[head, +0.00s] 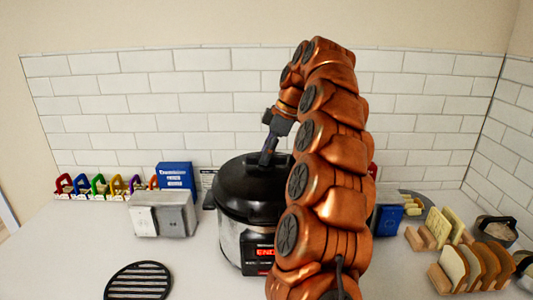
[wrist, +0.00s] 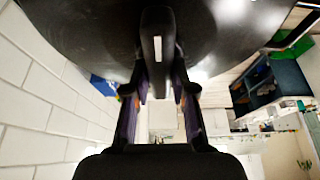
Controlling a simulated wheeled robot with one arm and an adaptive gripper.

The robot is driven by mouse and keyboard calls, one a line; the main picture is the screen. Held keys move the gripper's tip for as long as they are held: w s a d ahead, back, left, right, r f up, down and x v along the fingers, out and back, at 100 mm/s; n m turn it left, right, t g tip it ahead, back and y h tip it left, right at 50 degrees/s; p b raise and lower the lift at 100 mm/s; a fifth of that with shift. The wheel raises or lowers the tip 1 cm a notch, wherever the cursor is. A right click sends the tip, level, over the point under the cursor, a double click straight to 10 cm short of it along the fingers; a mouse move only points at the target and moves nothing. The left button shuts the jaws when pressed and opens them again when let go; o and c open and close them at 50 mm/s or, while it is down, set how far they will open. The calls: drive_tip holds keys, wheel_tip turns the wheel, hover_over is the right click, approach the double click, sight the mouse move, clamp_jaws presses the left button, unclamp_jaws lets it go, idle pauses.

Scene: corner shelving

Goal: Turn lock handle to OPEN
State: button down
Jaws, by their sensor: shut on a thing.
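A black-lidded pressure cooker (head: 240,190) with a steel body stands on the counter in the head view. Its front display reads a red word that looks like "END". My gripper (head: 268,158) reaches down onto the top of the lid. In the wrist view the black lock handle (wrist: 157,40), with a small white mark, stands between the two fingers of my gripper (wrist: 160,80), which are shut on it. The dark round lid (wrist: 90,35) fills the top of that view. My arm hides the cooker's right side, and I cannot read any lock label.
A grey two-part box (head: 163,215) and a blue box (head: 176,177) stand left of the cooker. Several coloured padlock-like items (head: 105,187) line the wall. A black round grate (head: 138,281) lies in front. Bread in a wooden rack (head: 470,266) stands right.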

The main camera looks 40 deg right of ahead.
drive_tip(key=c, duration=1)
unclamp_jaws()
drive_tip(key=shift+o, duration=0.2)
drive_tip(key=shift+m+b, duration=0.3)
drive_tip(key=shift+b, duration=0.05)
